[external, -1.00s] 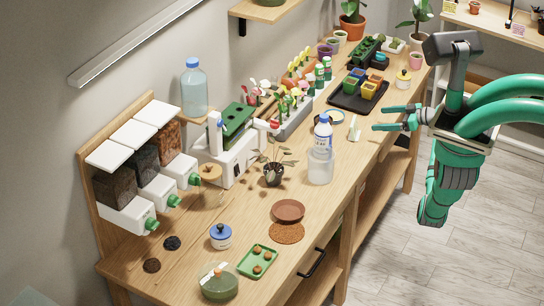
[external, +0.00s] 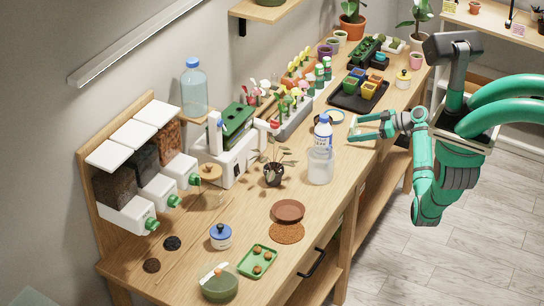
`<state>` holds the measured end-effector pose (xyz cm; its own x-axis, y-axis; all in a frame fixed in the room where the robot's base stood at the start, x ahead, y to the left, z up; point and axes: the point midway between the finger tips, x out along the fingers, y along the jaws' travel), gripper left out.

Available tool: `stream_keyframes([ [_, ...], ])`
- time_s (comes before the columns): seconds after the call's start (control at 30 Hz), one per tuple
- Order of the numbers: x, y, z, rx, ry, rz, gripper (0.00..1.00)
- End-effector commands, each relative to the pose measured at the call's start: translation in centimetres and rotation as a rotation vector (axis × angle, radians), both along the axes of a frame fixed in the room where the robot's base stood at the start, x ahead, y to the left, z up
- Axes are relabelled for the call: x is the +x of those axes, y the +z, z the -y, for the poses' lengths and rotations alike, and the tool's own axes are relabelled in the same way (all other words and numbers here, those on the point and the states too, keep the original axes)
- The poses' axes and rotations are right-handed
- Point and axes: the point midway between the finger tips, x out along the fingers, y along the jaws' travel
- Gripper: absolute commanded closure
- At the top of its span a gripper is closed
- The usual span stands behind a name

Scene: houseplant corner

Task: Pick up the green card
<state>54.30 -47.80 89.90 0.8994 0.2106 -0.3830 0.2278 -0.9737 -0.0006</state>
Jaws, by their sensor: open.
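My gripper (external: 353,128) is open, its green fingers spread low over the right side of the wooden bench, pointing left toward the white bottle. I cannot clearly make out a green card. A small pale piece stood on the bench where the fingertips now are; it is now mostly hidden by or between the fingers, and I cannot tell whether they touch it.
The white bottle with a blue label (external: 322,128) and a clear beaker (external: 320,166) stand left of the fingertips. A round blue-rimmed dish (external: 334,116) lies just behind. A black tray of colored pots (external: 343,100) is farther back.

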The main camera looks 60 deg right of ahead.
Motion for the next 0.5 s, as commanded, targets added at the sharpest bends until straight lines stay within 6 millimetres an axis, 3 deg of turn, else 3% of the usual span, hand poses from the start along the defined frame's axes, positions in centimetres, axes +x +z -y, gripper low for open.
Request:
stream_keyframes([
  [0.17, 1.5, -0.7, -0.3, 0.001, -0.001, 0.000, 0.12],
  [0.43, 1.8, -0.7, -0.3, -0.001, -0.002, 0.000, 0.12],
  [0.5, 1.8, -0.7, -0.3, -0.001, -0.002, 0.000, 0.28],
])
